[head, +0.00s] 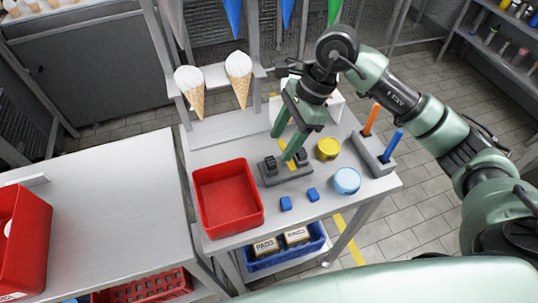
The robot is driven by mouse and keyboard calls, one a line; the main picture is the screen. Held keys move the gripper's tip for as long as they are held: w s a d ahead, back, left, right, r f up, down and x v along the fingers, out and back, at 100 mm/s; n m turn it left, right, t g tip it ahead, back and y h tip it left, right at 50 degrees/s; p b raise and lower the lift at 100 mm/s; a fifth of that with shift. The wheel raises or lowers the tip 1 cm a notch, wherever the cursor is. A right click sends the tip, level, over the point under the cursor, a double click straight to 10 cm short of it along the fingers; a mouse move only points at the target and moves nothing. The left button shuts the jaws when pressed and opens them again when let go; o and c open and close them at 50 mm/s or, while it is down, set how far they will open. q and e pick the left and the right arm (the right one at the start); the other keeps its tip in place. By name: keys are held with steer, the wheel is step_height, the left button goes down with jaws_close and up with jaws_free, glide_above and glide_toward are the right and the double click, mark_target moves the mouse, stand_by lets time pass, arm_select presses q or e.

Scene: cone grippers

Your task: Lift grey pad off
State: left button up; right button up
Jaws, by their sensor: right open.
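A dark grey base (286,176) stands on the metal table, with two small dark grey pads on it, a left pad (270,164) and a right pad (302,158). My right gripper (283,145) comes in from above with two long green fingers, open, around the base. One fingertip is close to the right pad; the other is further back. I cannot tell whether a finger touches a pad. Nothing shows held between the fingers. My left gripper is not in view.
A red tray (205,228) stands left of the base. Two blue cubes (286,204), a light blue round tub (346,181) and a yellow one (328,149) are close by. A grey holder (371,155) with orange and blue sticks is at the right; ice cream cones (239,78) stand behind.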

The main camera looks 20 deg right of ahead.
mark_target(271, 160)
steer(key=shift+s+a+f+p, duration=0.35)
steer(key=shift+a+f+p, duration=0.3)
steer(key=shift+f, duration=0.1)
steer(key=x, duration=0.1)
steer(key=p+x, duration=0.1)
steer(key=shift+w+a+f, duration=0.1)
steer(key=shift+w+f, duration=0.1)
steer(key=shift+f, duration=0.2)
steer(key=shift+a+f, duration=0.1)
steer(key=shift+f, duration=0.35)
steer(key=c, duration=1)
jaws_close()
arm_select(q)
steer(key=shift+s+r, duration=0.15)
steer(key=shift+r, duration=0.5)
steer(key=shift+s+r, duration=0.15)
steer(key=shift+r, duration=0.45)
